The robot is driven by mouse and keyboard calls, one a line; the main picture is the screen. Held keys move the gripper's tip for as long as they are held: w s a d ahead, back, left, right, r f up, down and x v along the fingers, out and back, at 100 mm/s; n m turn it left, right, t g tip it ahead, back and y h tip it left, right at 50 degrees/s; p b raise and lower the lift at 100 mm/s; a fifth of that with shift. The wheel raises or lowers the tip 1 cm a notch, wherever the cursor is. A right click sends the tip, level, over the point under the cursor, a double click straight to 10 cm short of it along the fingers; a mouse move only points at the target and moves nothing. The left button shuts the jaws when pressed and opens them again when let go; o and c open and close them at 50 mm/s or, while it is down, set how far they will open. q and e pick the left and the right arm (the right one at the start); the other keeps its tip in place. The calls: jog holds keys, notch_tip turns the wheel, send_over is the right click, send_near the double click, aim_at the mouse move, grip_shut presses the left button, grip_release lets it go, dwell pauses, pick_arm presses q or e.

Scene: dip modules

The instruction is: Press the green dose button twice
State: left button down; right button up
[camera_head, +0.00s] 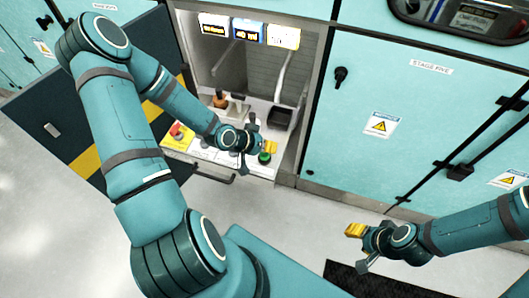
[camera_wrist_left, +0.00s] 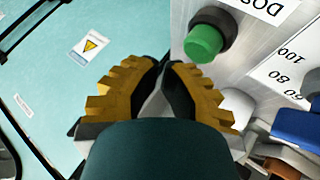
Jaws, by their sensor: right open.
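The green dose button (camera_head: 264,158) sits near the front right corner of the pale control panel. In the left wrist view the green button (camera_wrist_left: 203,43) stands out from a dark collar, beside a label reading "DOS". My left gripper (camera_head: 270,146) is over the panel, right by the button in the head view. In the left wrist view its yellow ribbed fingertips (camera_wrist_left: 167,66) come together, shut and empty, below and left of the button with a visible gap. My right gripper (camera_head: 359,248) is open and empty over the floor at the right.
A red knob on a yellow base (camera_head: 177,131) is at the panel's left. A blue knob (camera_wrist_left: 298,127) and a scale label lie right of the button. Cabinet walls flank the recess; an opened dark door (camera_head: 95,110) stands left.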

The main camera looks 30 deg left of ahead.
pick_arm(q)
jog(key=shift+r+p, duration=2.25)
jog(key=shift+r, duration=0.35)
jog(key=shift+f, duration=0.1)
notch_tip(320, 180, up, 4)
jog(key=p, duration=0.2)
jog(key=shift+p, duration=0.3)
jog(key=shift+f, duration=0.15)
jog(key=b, duration=0.7)
send_over(268, 154)
notch_tip(268, 154, down, 7)
jog(key=shift+f, duration=0.2)
jog(key=shift+f+b, duration=0.5)
jog(key=shift+f, duration=0.15)
